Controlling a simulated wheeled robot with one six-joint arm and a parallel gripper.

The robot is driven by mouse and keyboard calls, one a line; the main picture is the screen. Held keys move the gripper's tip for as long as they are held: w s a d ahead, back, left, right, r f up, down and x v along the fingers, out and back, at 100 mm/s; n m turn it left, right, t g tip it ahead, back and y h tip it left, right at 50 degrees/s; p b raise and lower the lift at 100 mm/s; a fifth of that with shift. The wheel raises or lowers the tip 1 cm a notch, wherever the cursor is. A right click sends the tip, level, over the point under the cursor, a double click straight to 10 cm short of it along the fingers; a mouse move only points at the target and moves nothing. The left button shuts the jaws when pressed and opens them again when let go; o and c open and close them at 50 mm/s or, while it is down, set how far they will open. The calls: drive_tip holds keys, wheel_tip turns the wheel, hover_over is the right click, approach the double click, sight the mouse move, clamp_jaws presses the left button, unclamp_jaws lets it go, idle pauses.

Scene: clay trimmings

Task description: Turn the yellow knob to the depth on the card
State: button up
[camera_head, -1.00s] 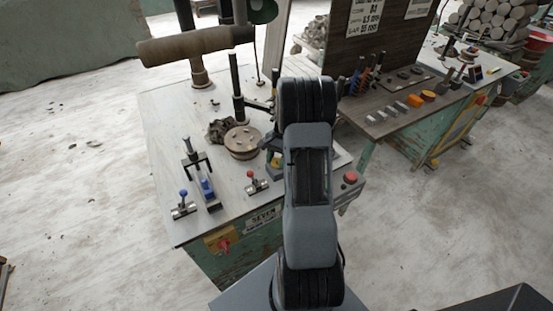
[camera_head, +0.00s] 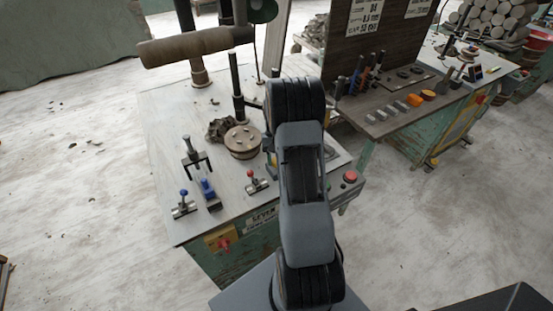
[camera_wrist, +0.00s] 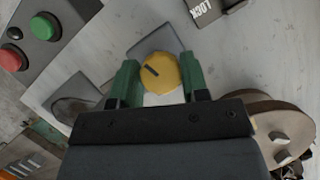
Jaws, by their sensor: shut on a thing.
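The yellow knob (camera_wrist: 159,72) shows in the wrist view, round-topped with a dark pointer mark toward its upper left. It sits on a grey plate (camera_wrist: 152,44) on the machine table. My gripper (camera_wrist: 157,80) has its two green fingers on either side of the knob, shut on it. The card (camera_head: 365,14) hangs on the dark board at the upper right, with printed lines too small to read surely here.
A round wooden disc (camera_head: 243,141) stands on the table close to the gripper. A red button (camera_head: 350,176) is at the table's right corner. Red and green buttons (camera_wrist: 44,26) show in the wrist view. Small levers (camera_head: 183,207) stand at the front left.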

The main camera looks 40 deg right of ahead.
idle(0.4)
drive_tip(key=o, duration=0.9)
drive_tip(key=v, duration=1.4)
drive_tip(key=shift+s, duration=0.1)
